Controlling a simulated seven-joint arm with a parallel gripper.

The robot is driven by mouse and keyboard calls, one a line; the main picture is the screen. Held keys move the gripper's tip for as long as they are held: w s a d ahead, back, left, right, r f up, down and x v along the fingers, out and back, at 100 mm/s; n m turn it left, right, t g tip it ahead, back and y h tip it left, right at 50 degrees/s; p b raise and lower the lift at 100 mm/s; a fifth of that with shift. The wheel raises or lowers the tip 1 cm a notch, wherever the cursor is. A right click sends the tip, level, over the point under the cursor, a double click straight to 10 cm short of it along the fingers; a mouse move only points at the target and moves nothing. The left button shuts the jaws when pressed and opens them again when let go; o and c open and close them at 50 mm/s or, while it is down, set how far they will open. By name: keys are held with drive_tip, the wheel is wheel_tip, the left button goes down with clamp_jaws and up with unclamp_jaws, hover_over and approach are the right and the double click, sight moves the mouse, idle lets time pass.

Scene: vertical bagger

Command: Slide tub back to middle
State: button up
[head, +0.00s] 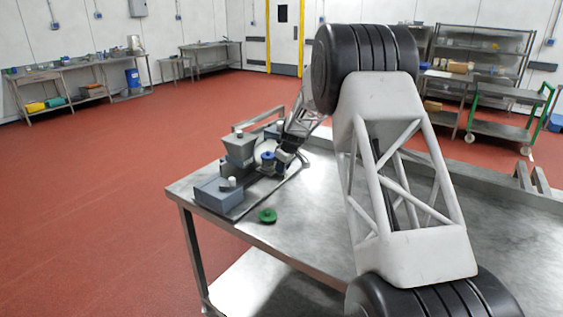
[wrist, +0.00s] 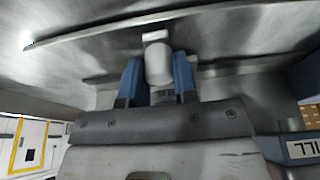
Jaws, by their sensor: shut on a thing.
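My gripper (wrist: 158,68) has two blue fingers, closed on either side of a pale cylindrical part (wrist: 158,62) with a light block at its far end. In the head view my gripper (head: 284,157) is small and reaches into the bagger on the table's far left. I cannot tell whether the held part belongs to the tub. A grey, tapered tub-like container (head: 240,148) stands upright at the bagger, left of my gripper. A blue-topped round piece (head: 268,157) sits between them. My own arm hides part of the bagger's right side.
A blue-grey box (head: 217,196) with a white-topped knob (head: 231,181) stands at the bagger's front. A green ring (head: 267,215) lies on the steel table (head: 310,235) nearby. A metal rail (wrist: 160,20) crosses the wrist view.

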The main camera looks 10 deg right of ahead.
drive_tip(key=shift+s+a, duration=0.25)
drive_tip(key=shift+a, duration=0.05)
drive_tip(key=shift+s, duration=0.1)
drive_tip(key=shift+s+a, duration=0.65)
idle(0.4)
drive_tip(key=o, duration=1)
drive_tip(key=shift+r, duration=0.1)
drive_tip(key=shift+v, duration=2.4)
